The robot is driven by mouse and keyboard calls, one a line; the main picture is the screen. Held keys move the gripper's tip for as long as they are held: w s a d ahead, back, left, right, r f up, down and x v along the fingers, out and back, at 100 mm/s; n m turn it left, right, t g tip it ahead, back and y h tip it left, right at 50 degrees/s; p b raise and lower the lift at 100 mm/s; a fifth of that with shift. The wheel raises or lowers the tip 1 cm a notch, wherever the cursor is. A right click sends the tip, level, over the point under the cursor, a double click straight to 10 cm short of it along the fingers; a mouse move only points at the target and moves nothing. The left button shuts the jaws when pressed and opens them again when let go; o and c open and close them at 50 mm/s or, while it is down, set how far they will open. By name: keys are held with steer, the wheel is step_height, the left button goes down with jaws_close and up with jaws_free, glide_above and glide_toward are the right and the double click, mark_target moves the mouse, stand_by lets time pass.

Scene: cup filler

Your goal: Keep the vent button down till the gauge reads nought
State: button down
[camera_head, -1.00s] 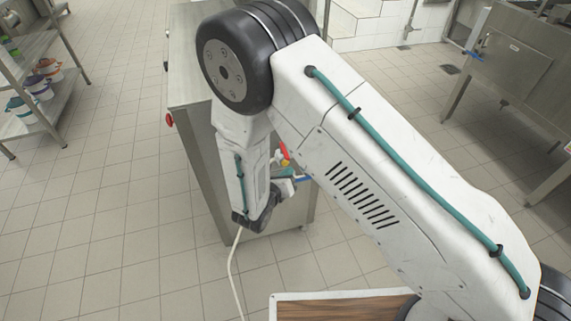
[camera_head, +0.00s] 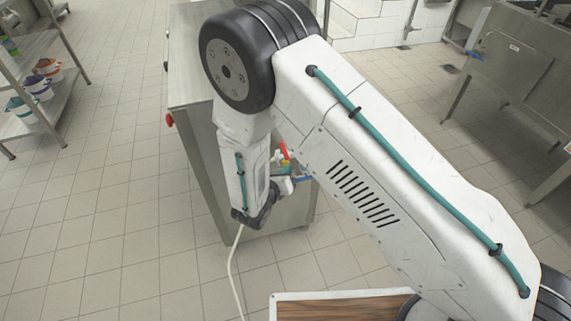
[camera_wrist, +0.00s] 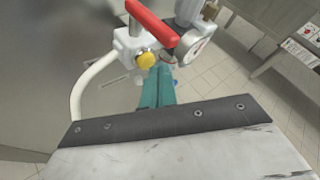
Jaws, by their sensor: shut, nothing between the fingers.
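In the wrist view, a yellow domed button (camera_wrist: 147,61) sits on the white valve body (camera_wrist: 128,42), below a red lever (camera_wrist: 152,22). A small round gauge (camera_wrist: 193,47) is to its right, seen at a slant; its needle and numbers are too small to read. My gripper (camera_wrist: 161,72) has teal fingers, shut with nothing between them. Their tips are just below and right of the button, close to the valve body; I cannot tell whether they touch. In the head view, the red lever (camera_head: 284,150) shows beside my arm, which hides much of the fitting.
A white hose (camera_wrist: 80,90) curves down at the left of the valve. The fitting is on the side of a steel cabinet (camera_head: 190,75) with a red knob (camera_head: 169,119). A shelf with buckets (camera_head: 40,88) stands left, a steel bench (camera_head: 520,70) right. Tiled floor lies clear between.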

steer(key=shift+w+a, duration=0.15)
steer(key=shift+w, duration=0.3)
stand_by(1.5)
steer(key=shift+s, duration=0.1)
stand_by(2.4)
steer(key=shift+s+d, duration=0.3)
steer(key=shift+s, duration=0.5)
steer(key=s, duration=0.2)
steer(key=s+d, duration=0.1)
steer(key=s, duration=0.1)
steer(key=shift+s+d, duration=0.2)
steer(key=shift+s, duration=0.2)
